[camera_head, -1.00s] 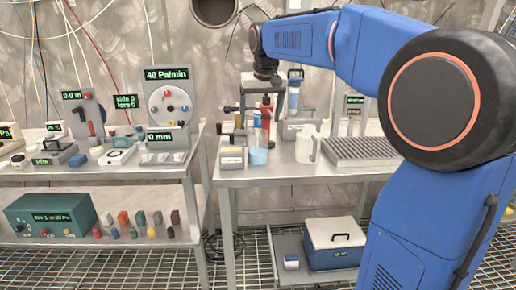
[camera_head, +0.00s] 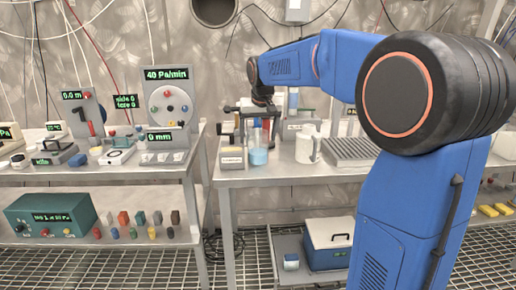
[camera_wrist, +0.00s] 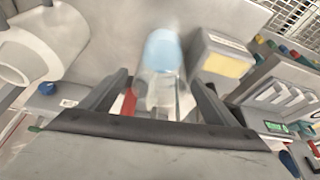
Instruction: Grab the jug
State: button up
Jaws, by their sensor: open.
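The jug (camera_head: 304,146) is white and stands upright on the right-hand bench, with its handle on the right side. It also shows in the wrist view (camera_wrist: 52,42) at the upper left, outside my fingers. My gripper (camera_wrist: 161,80) is open. A clear beaker with blue liquid (camera_wrist: 161,52) lies in line with the gap between the fingers; I cannot tell its distance. In the head view my gripper (camera_head: 260,112) hangs pointing down above the beaker (camera_head: 258,155), left of the jug. The fingertips are hard to make out there.
A small box with a yellow label (camera_head: 232,158) stands left of the beaker. A grey ribbed rack (camera_head: 348,151) is right of the jug. Tall bottles and equipment crowd the bench behind. A blue cooler (camera_head: 328,242) sits on the shelf below.

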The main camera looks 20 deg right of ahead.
jog(key=c, duration=1.7)
jog(key=shift+r, duration=0.15)
